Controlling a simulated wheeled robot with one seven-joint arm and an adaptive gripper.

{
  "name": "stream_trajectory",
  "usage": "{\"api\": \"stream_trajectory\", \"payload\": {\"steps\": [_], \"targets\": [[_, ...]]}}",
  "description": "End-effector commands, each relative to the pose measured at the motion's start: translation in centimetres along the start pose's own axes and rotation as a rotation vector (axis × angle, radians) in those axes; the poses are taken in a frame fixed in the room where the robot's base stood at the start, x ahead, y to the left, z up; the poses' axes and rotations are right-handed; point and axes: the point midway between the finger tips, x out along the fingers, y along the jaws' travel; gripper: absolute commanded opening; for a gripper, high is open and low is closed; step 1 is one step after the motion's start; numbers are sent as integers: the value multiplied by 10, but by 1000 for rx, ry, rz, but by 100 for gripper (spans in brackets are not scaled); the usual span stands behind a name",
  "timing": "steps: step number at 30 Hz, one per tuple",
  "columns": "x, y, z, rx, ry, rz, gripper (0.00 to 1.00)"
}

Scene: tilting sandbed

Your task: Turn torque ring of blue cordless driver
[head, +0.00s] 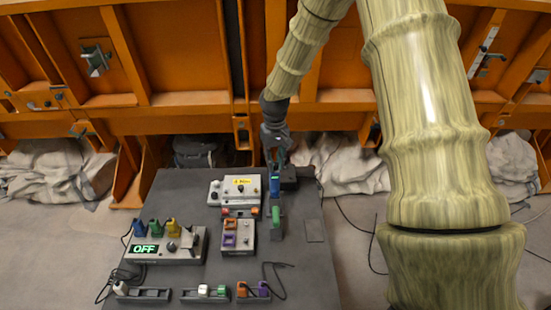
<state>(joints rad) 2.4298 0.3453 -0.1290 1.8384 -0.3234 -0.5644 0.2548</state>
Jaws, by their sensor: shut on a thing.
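The blue cordless driver (275,187) stands near the far right part of the dark grey table, small in the head view. My gripper (276,158) reaches down from above onto the top of the driver and is shut on it. The fingers cover the driver's upper end. The torque ring cannot be made out at this size, so I cannot tell its setting or whether the fingers hold the ring itself.
A green tool (277,219) stands just in front of the blue driver, and a black block (289,180) is close on its right. A grey box with a yellow label (240,186) is to the left. A panel reading OFF (146,249) stands further left. The table's (314,268) right side is mostly clear.

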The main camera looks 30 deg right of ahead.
Motion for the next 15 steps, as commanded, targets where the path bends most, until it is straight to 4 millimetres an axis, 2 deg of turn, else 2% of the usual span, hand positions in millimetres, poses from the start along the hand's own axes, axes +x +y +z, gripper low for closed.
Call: {"api": "stream_trajectory", "payload": {"steps": [15], "targets": [[-2,0,0,-487,0,-1,0]]}}
